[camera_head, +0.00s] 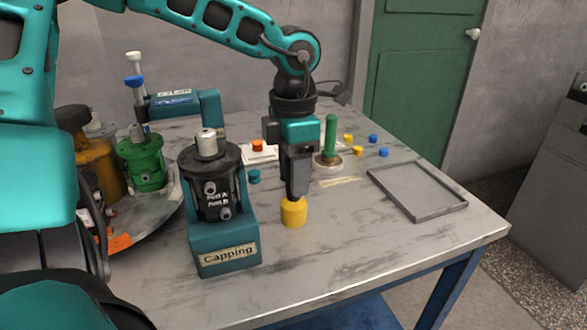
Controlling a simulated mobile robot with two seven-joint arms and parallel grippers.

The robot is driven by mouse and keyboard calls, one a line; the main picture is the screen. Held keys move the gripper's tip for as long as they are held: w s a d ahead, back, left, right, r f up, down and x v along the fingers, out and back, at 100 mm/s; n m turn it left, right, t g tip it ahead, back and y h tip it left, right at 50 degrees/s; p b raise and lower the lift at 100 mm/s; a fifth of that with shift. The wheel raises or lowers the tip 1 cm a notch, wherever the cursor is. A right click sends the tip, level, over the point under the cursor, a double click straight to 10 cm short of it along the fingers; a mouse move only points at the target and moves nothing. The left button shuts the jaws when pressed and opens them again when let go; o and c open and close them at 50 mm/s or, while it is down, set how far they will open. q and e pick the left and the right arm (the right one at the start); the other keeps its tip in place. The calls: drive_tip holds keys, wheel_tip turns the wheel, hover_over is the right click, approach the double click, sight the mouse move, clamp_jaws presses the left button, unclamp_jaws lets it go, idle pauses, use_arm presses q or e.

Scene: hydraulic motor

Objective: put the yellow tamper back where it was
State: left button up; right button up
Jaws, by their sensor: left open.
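The yellow tamper (293,212) stands upright on the grey table, to the right of the teal Capping stand. It shows as a short yellow cylinder; its upper part is hidden behind my gripper. My left gripper (294,196) points straight down directly above the tamper, its fingertips at or just over the top. It is open, and I cannot tell whether the fingers touch the tamper. My right gripper is not in view.
The Capping stand (226,243) holds a black motor (212,187) close by on the left. A green-handled tool (330,138) stands behind on the right, near small yellow and blue caps. An empty grey tray (463,204) lies at right. The table front is clear.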

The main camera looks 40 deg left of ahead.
use_arm(q)
drive_tip(key=shift+r+p, duration=0.3)
drive_tip(key=shift+p, duration=0.05)
wheel_tip(320, 180, up, 12)
drive_tip(key=shift+f+p, duration=0.15)
drive_tip(key=shift+p, duration=0.9)
